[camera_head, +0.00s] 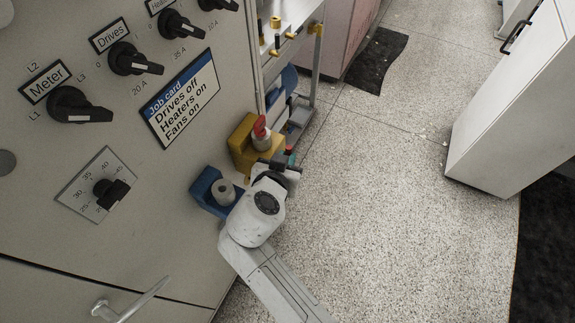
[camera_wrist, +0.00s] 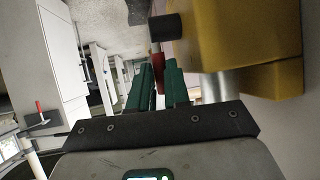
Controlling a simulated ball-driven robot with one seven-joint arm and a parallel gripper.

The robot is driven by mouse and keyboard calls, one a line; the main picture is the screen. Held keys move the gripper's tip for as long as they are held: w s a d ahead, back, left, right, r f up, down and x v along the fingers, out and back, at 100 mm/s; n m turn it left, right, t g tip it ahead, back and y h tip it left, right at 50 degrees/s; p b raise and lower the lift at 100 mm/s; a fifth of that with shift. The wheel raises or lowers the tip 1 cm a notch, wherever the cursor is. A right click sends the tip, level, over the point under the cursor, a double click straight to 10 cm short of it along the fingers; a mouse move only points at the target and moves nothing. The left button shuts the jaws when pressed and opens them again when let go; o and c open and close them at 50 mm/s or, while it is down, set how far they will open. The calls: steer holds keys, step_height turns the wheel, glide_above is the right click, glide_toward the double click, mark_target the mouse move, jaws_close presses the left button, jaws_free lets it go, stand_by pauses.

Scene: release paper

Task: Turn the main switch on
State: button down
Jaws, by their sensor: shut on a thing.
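The yellow switch box (camera_head: 241,144) sticks out from the right edge of the grey panel, with a red-topped handle (camera_head: 260,127) on it. I take this for the main switch, though no label for it can be read. In the wrist view the yellow box (camera_wrist: 245,35) fills the upper right. My gripper (camera_head: 289,158) is beside the box's right side. In the wrist view its teal fingers (camera_wrist: 160,88) are closed around a narrow red piece (camera_wrist: 158,72), which reaches up toward a dark cylinder (camera_wrist: 165,33). The fingers hide part of the red piece.
A blue box (camera_head: 207,188) with a grey knob is just left of my wrist. The panel (camera_head: 40,200) carries rotary knobs, a dial and a job card (camera_head: 181,98). A shelf frame stands behind. A white cabinet (camera_head: 512,110) is at right; the floor between is clear.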

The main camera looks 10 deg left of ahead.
steer(key=shift+s+a+f+t+b, duration=0.1)
steer(key=shift+s+f+t+b, duration=0.2)
steer(key=shift+b, duration=0.45)
steer(key=shift+s+a+t+b, duration=0.1)
steer(key=shift+t+b, duration=0.3)
steer(key=shift+b, duration=0.35)
steer(key=shift+r+h, duration=0.15)
steer(key=shift+h, duration=0.15)
steer(key=c, duration=1.4)
jaws_free()
steer(key=v, duration=1)
steer(key=shift+s, duration=0.45)
